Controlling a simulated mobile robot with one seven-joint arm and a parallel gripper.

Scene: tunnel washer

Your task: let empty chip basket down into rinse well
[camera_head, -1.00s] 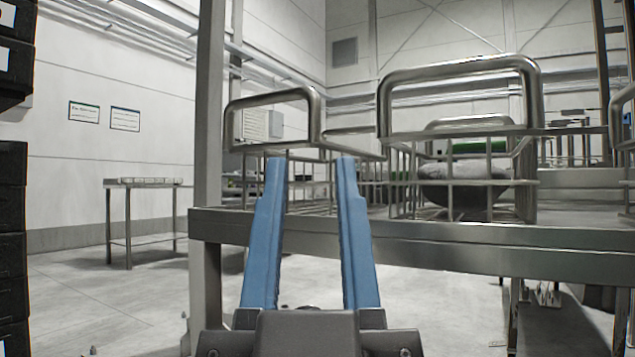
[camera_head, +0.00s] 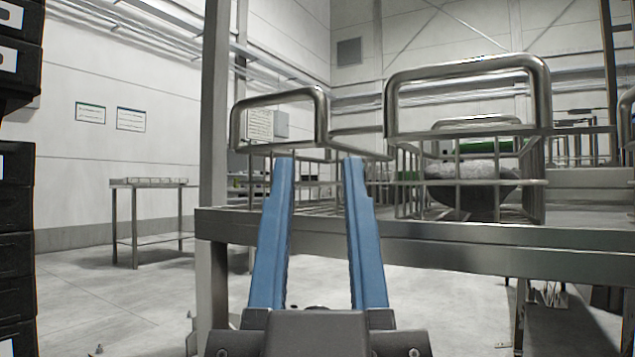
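Two wire baskets with tall handles stand side by side on a steel bench. The left basket (camera_head: 279,97) looks empty through its wires, though my fingers hide part of its front. The right basket (camera_head: 466,183) holds a grey rounded thing and something green. My gripper (camera_head: 319,165) has two blue fingers pointing up and away, spread apart with nothing between them. The fingertips appear just below the left basket's handle in the picture; I cannot tell how far short of it they are. I cannot make out a rinse well.
The steel bench edge (camera_head: 440,250) runs across in front, with an upright post (camera_head: 213,120) at its left end. Black stacked bins (camera_head: 17,240) stand at the far left. A small steel table (camera_head: 152,186) stands by the wall. Open floor lies between them.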

